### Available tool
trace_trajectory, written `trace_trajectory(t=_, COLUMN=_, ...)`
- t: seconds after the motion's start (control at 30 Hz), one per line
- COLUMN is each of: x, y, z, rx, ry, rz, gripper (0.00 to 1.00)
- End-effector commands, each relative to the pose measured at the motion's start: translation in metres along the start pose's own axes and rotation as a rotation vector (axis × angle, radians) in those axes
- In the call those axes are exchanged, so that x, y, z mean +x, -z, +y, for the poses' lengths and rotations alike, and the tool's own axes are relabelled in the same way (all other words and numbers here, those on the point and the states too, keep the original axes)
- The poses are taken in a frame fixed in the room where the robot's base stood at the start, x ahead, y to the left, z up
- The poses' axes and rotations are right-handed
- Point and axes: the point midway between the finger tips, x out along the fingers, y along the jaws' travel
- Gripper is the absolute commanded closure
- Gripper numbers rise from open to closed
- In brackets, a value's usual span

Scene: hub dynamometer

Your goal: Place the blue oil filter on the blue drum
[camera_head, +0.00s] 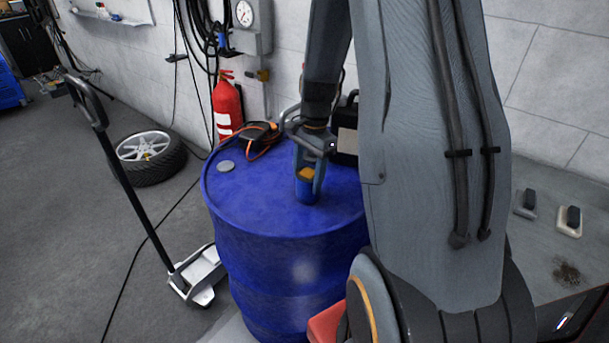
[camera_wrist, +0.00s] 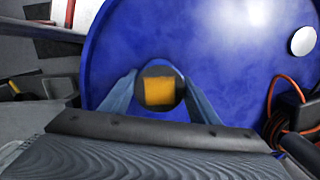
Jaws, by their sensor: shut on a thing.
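The blue drum (camera_head: 237,206) stands upright left of my arm in the head view, and its blue top (camera_wrist: 215,45) fills much of the wrist view. My gripper (camera_head: 308,178) points down over the drum top, inside its rim. It is shut on the blue oil filter (camera_head: 306,193), which is upright between the fingers. In the wrist view the filter's dark round end with an orange square (camera_wrist: 159,91) shows between the fingers (camera_wrist: 160,100). The filter's lower end is at or very near the drum top; I cannot tell if it touches.
A grey disc (camera_head: 226,167) and a dark device with an orange cable (camera_head: 260,135) lie on the drum top. A black case (camera_head: 346,130) is behind my gripper. A red extinguisher (camera_head: 227,104) stands by the wall. A floor jack (camera_head: 198,272) is left of the drum.

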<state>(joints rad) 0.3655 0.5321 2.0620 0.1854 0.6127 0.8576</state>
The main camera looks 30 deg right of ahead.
Motion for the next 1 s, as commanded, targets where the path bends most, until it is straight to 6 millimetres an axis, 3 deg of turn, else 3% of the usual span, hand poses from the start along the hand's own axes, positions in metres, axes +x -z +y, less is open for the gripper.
trace_trajectory(t=0.07, x=0.003, y=0.002, z=-0.001, rx=0.001, ry=0.0, rz=-0.001, gripper=0.76)
trace_trajectory(t=0.1, x=0.003, y=0.002, z=-0.001, rx=0.001, ry=-0.001, rz=-0.002, gripper=0.42)
trace_trajectory(t=0.2, x=0.003, y=0.002, z=-0.001, rx=0.0, ry=0.0, rz=-0.001, gripper=0.26)
trace_trajectory(t=0.67, x=-0.011, y=-0.003, z=0.0, rx=0.0, ry=0.006, rz=0.006, gripper=0.26)
trace_trajectory(t=1.0, x=-0.073, y=-0.003, z=0.0, rx=0.001, ry=0.009, rz=0.008, gripper=0.26)
